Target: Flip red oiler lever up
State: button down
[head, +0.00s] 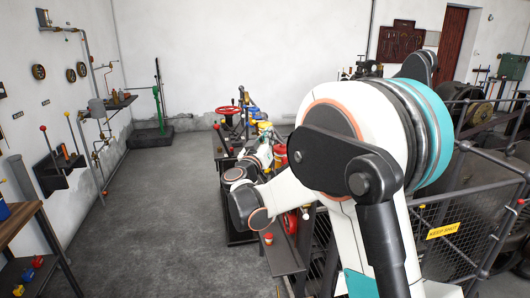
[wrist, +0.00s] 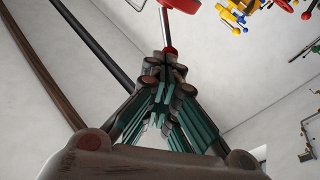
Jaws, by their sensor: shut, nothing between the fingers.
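In the wrist view my gripper (wrist: 168,62) is shut with nothing held between its fingers. A thin pale rod with a red end (wrist: 170,50) shows right at the fingertips; I cannot tell whether they touch it. A larger red round part (wrist: 182,4) is cut off at the top edge above it. I cannot tell for sure which red part is the oiler lever. In the head view my arm hides the gripper. A small red knob (head: 268,238) shows there on a dark narrow shelf (head: 286,262), just below my arm.
A railing with a yellow sign (head: 443,230) and mesh stands at the right. A bench with a red handwheel (head: 227,110) is beyond my arm. Wall levers (head: 62,170) and a wooden table (head: 22,228) are at the left. The grey floor (head: 170,220) between is clear.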

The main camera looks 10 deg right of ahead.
jog(key=d+m+g+p, duration=0.1)
jog(key=d+r+m+g+y+p, duration=0.1)
jog(key=m, duration=0.1)
jog(key=d+r+m+g+p, duration=0.1)
jog(key=m+p, duration=0.1)
jog(key=shift+r+y, duration=0.1)
jog(key=shift+y, duration=0.2)
dwell(0.5)
